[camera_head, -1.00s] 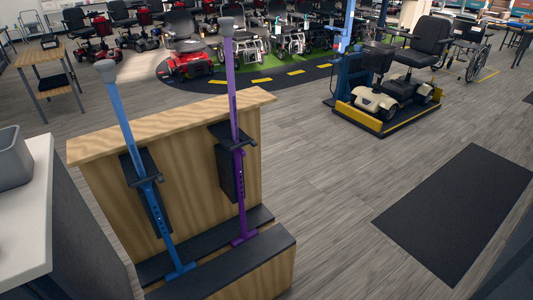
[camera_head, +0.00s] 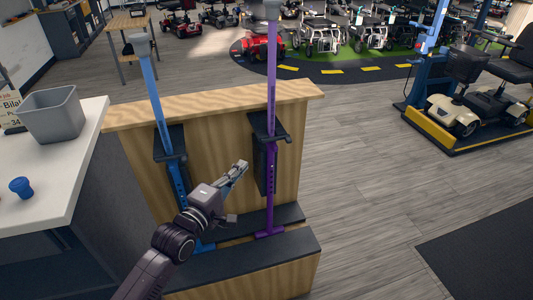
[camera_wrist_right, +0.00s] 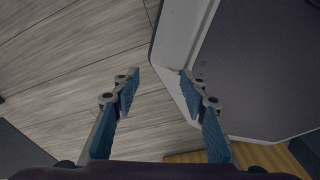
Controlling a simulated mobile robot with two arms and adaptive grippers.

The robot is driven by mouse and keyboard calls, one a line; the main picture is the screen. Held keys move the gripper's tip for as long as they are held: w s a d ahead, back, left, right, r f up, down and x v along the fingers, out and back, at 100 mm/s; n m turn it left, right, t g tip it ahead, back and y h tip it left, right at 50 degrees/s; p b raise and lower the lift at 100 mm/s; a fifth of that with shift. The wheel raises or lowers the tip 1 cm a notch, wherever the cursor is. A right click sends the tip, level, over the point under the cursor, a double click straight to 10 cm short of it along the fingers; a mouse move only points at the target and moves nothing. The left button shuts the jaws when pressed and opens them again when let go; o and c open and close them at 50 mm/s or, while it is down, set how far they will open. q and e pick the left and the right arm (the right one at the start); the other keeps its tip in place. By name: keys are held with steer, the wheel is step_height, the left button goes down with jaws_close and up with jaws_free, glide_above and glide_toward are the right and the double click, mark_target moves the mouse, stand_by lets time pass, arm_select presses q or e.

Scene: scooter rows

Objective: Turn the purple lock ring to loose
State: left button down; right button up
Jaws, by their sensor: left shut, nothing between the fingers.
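The purple post (camera_head: 271,80) stands upright at the wooden stand, held by a black bracket (camera_head: 262,165). A collar with a dark lever (camera_head: 283,138) sits around the post at the bracket; the lock ring is too small to tell apart from it. My left gripper (camera_head: 241,168) is shut and empty, in front of the stand, just left of and below the collar, apart from it. It points up and to the right. My right gripper (camera_wrist_right: 160,82) is open and empty in the right wrist view; it is not in the head view.
A similar blue post (camera_head: 148,85) stands left of the purple one, partly behind my left arm. The stand has a wooden top (camera_head: 215,103) and black base. A white counter (camera_head: 60,190) with a grey bin (camera_head: 52,117) is at left.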

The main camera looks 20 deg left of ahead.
arm_select(q)
glide_toward(271, 146)
steer(key=w+a, duration=0.2)
steer(key=w, duration=0.1)
steer(key=shift+w+d+r+p, duration=0.1)
steer(key=shift+w+d+p, duration=0.35)
steer(key=shift+w+d, duration=0.75)
steer(key=shift+d, duration=0.45)
